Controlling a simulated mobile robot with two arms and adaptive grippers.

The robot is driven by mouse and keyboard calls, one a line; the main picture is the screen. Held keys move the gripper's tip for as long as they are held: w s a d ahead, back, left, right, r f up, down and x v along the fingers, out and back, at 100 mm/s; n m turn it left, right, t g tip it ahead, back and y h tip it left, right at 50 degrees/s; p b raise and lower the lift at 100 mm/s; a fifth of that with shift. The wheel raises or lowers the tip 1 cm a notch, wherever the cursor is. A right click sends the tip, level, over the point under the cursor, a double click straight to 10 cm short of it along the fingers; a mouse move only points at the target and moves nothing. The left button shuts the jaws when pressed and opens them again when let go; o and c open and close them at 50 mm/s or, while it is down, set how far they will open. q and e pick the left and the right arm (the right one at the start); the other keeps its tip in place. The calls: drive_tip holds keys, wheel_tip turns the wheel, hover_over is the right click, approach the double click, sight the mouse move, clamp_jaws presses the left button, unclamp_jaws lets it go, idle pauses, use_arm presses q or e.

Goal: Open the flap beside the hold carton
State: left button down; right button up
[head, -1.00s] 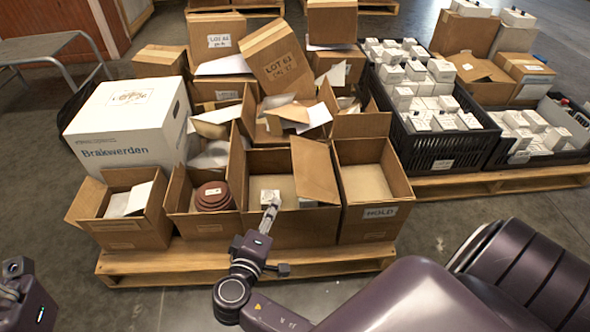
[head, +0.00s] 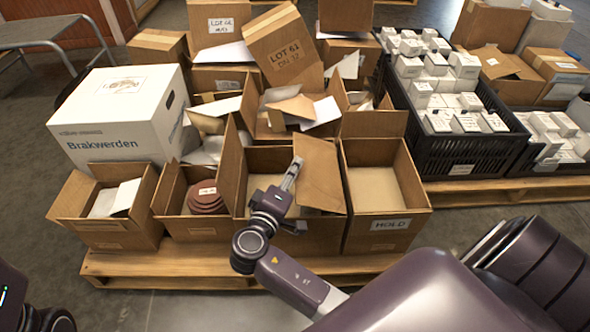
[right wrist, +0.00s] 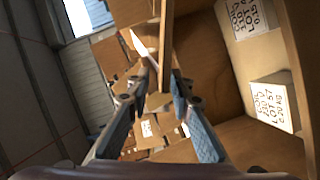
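The hold carton (head: 386,226) is an open brown box with a HOLD label, at the right end of the front row on the pallet. Beside it on the left stands another open carton (head: 258,232). That carton's brown flap (head: 320,173) stands up at a slant over its right part and hides some of the inside. My right gripper (head: 290,176) is at the flap's left edge. In the right wrist view, its fingers (right wrist: 164,76) are apart, with the flap's edge (right wrist: 166,38) between the tips; I see a narrow gap. My left gripper is out of view.
Left in the row are a carton with reddish-brown discs (head: 206,197) and a carton with papers (head: 112,200). A white Brakwerden box (head: 105,140) and stacked cartons (head: 284,48) stand behind. A black crate (head: 459,153) of white boxes is at right.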

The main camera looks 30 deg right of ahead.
drive_tip(key=shift+w+d+f, duration=0.1)
drive_tip(key=shift+w+d, duration=0.35)
drive_tip(key=shift+d, duration=0.1)
clamp_jaws()
